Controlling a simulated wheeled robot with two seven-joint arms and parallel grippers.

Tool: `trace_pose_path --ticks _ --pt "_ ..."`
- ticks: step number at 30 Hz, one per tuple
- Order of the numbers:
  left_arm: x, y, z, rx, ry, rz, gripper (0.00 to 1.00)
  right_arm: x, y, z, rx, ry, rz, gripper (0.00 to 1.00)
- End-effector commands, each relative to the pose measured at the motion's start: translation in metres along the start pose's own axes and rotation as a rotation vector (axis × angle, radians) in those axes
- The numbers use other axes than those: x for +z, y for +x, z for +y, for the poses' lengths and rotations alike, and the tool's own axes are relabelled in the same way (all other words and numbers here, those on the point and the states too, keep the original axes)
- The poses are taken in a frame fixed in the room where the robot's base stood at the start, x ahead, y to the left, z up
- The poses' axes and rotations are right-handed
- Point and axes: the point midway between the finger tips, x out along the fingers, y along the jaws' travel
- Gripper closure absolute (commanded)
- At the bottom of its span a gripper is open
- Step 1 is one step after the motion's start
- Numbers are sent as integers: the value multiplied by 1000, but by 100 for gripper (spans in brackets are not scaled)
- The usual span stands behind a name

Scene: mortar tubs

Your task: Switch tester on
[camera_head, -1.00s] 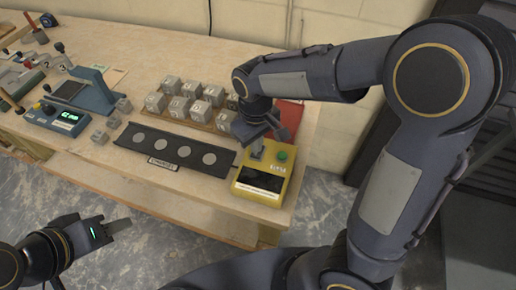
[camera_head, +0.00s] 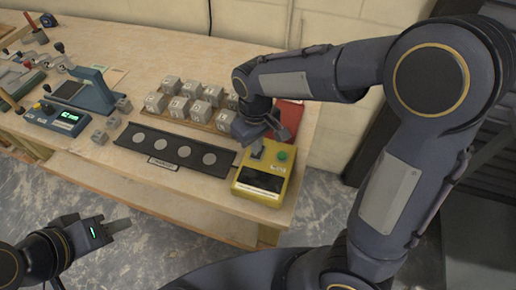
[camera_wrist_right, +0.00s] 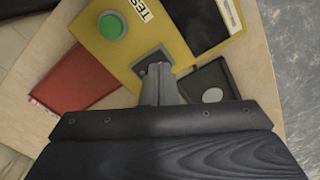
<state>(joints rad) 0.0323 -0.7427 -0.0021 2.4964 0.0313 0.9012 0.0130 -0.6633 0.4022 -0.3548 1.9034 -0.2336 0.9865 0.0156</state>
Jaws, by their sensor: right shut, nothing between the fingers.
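The tester is a yellow box (camera_head: 238,187) at the front right corner of the bench, with a green button (camera_head: 282,155) and a display window (camera_head: 260,181). It also shows in the right wrist view (camera_wrist_right: 181,50), where a dark switch plate (camera_wrist_right: 152,66) sits beside the green button (camera_wrist_right: 111,26). My right gripper (camera_head: 257,149) is shut and empty, its tips pointing down at the switch. In the right wrist view the fingertips (camera_wrist_right: 158,72) cover most of the switch, so its lever position is hidden. My left gripper (camera_head: 118,225) hangs away from the bench, its jaw gap unclear.
A black strip with grey discs (camera_head: 132,143) lies left of the tester, with several numbered grey cubes (camera_head: 178,107) behind it. A red item (camera_head: 290,114) lies behind the tester.

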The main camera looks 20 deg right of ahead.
Motion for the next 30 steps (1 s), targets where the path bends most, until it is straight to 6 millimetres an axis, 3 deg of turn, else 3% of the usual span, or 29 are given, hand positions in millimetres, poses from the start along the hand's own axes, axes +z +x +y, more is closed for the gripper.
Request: trace_pose_path --ticks 30 --pt "4 9 -4 0 0 0 64 0 14 0 0 0 0 100"
